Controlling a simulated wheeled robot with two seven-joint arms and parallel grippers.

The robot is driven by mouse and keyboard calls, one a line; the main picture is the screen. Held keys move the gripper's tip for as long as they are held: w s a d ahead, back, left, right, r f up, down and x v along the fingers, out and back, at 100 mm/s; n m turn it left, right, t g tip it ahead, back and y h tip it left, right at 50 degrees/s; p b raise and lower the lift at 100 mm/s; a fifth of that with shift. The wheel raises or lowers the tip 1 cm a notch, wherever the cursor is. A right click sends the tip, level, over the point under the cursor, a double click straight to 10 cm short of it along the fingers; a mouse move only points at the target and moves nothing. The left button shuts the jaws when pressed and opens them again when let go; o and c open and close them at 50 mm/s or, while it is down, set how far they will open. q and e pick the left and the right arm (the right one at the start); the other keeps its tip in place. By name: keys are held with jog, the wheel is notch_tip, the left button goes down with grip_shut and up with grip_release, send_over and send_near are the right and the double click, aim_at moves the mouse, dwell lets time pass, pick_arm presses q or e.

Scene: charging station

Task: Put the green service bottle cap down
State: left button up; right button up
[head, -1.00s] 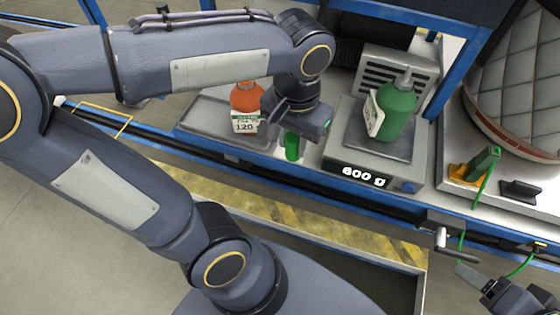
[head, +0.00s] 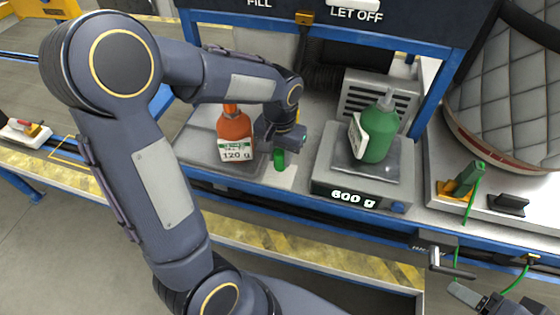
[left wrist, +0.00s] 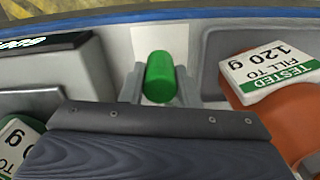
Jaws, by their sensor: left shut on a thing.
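The green service bottle cap (head: 279,160) is a small green cylinder between the orange bottle and the scale. In the left wrist view the cap (left wrist: 161,77) sits between the two grey fingers of my left gripper (left wrist: 160,88). The left gripper (head: 280,150) is shut on it, low over a pale pad (head: 283,178); I cannot tell whether the cap touches the pad. The green bottle (head: 380,138) stands on the scale (head: 364,180), which reads 600 g.
An orange bottle (head: 234,132) labelled 120 g stands on a grey tray (head: 203,150), close to the left of my left gripper. At the right are a green-and-yellow clamp (head: 463,182) and a quilted cover (head: 510,90).

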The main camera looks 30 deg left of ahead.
pick_arm(q)
jog(key=shift+w+a+f, duration=0.1)
jog(key=shift+w+f, duration=0.05)
jog(key=shift+f, duration=0.75)
jog(key=shift+w+a+f, duration=0.1)
jog(key=shift+f, duration=0.8)
jog(key=shift+d+f+b, duration=0.1)
jog(key=shift+f+b, duration=0.1)
jog(key=shift+b, duration=0.15)
jog(key=o, duration=0.9)
jog(key=shift+o, duration=0.2)
jog(key=shift+r, duration=0.15)
